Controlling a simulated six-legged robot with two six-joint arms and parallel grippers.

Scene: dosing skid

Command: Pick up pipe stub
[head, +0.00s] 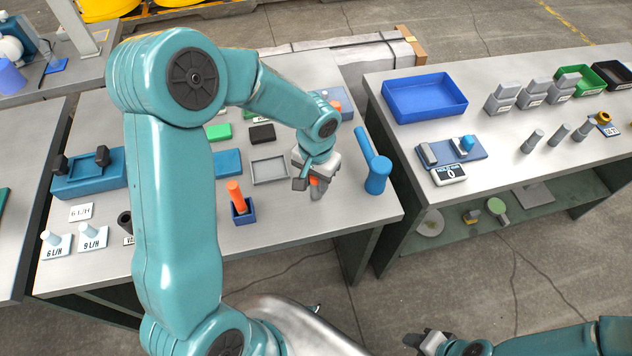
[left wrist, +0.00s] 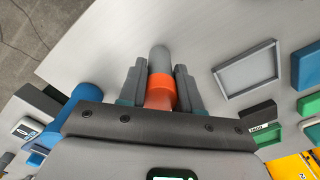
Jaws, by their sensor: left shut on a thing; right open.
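My left gripper (head: 314,182) is shut on an orange-and-grey cylinder (left wrist: 161,92), over the right part of the middle table. In the left wrist view the cylinder is between the two fingers of my left gripper (left wrist: 160,85), its rounded grey end pointing away. In the head view the gripper and arm partly hide it. Whether it clears the table is hard to tell. No label marks it as the pipe stub. A short dark hollow tube (head: 125,223) stands at the left front of that table. My right gripper (head: 428,341) is open and empty, low at the bottom.
A blue cup with an orange piece (head: 236,195), a grey tray (head: 284,170) and a blue valve-like piece (head: 377,175) are near my left gripper. A gap separates the right table, which carries a blue bin (head: 424,97) and several grey cylinders.

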